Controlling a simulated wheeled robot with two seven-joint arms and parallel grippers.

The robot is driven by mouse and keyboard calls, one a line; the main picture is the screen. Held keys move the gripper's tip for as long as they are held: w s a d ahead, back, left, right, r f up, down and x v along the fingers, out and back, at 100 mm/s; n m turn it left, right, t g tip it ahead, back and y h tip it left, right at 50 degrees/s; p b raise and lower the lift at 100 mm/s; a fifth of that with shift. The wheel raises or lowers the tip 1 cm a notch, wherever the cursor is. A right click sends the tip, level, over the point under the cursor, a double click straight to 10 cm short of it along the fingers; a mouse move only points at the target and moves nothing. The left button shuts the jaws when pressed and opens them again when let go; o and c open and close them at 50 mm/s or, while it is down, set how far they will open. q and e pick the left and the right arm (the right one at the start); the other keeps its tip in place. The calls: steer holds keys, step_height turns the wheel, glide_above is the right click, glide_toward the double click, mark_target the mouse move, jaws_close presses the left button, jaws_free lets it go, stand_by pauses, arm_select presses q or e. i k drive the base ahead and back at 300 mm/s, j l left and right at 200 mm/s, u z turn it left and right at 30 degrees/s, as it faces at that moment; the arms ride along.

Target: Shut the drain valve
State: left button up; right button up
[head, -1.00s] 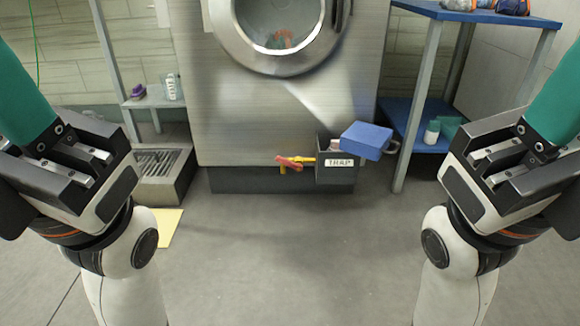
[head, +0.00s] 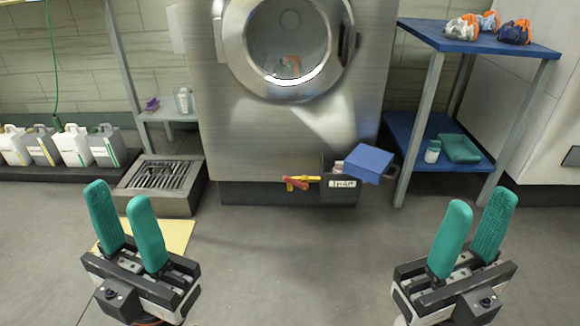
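The drain valve (head: 297,183) has a red-orange handle and a yellow body. It sits low at the front of the steel washing machine (head: 290,135), left of a dark box with a white label (head: 342,184). The angle of the handle is hard to make out at this size. My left gripper (head: 124,229) has green fingers standing apart, open and empty, at the lower left. My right gripper (head: 473,241) is also open and empty at the lower right. Both are apart from the valve, nearer to me.
A blue lid-like block (head: 369,163) sits tilted over the labelled box. A floor drain grate (head: 160,175) and yellow sheet (head: 178,236) lie left. A blue shelf unit (head: 420,38) stands right, several jugs (head: 72,146) far left. The middle floor is clear.

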mark_target(303, 186)
steer(key=i+j+z, duration=0.15)
steer(key=z, duration=0.8)
steer(key=i+j+z, duration=0.15)
steer(key=j, duration=0.25)
steer(key=i+j+z, duration=0.15)
steer(key=j, duration=0.25)
steer(key=i+j+z, duration=0.15)
steer(key=j, duration=0.3)
steer(key=i+j+z, duration=0.2)
steer(key=j, duration=0.25)
steer(key=j+z, duration=0.15)
steer(key=j, duration=1.05)
steer(key=i, duration=0.05)
